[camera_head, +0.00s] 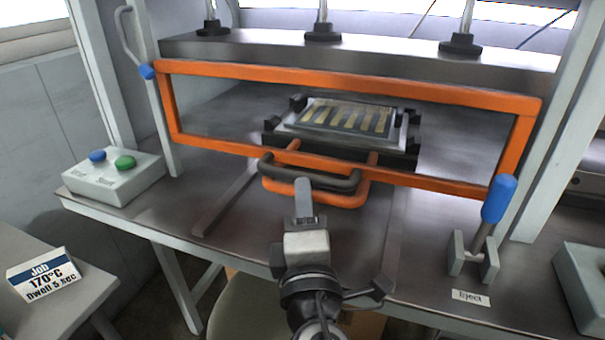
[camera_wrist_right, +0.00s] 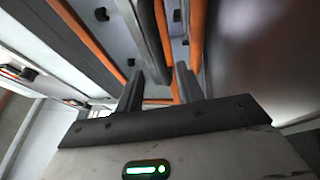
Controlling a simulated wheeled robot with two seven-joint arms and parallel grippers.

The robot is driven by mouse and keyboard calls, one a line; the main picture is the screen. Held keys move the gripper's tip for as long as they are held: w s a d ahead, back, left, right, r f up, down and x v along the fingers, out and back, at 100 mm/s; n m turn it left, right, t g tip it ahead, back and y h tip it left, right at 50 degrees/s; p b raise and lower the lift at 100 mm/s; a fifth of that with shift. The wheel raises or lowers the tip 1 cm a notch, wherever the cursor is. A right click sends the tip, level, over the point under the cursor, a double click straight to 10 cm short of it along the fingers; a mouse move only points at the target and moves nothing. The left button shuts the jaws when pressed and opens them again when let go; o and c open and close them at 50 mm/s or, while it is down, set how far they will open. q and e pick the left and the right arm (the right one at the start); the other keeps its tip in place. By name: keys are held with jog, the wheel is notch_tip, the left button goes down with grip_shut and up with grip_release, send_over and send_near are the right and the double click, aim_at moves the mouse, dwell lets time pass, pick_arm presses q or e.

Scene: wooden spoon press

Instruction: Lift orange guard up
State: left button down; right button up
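The orange guard (camera_head: 330,78) is a rectangular frame across the front of the press. Its lower bar runs just in front of the die area, and a dark curved handle (camera_head: 335,182) sits at the middle of that bar. An orange looped handle (camera_head: 345,199) shows just below and behind it. My right gripper (camera_head: 303,192) points at the dark handle from the front and overlaps it in the head view. In the right wrist view its two fingers (camera_wrist_right: 160,90) stand apart, with dark and orange bars beyond them. I cannot tell whether they touch the handle. My left gripper is out of view.
A grey plate with gold strips (camera_head: 348,118) lies behind the guard. A box with blue and green buttons (camera_head: 115,178) stands at left. A blue-handled lever (camera_head: 497,198) marked Eject stands at right. A job card (camera_head: 45,273) sits on the side table.

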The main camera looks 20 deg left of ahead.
aim_at(302, 173)
jog(key=x, duration=0.6)
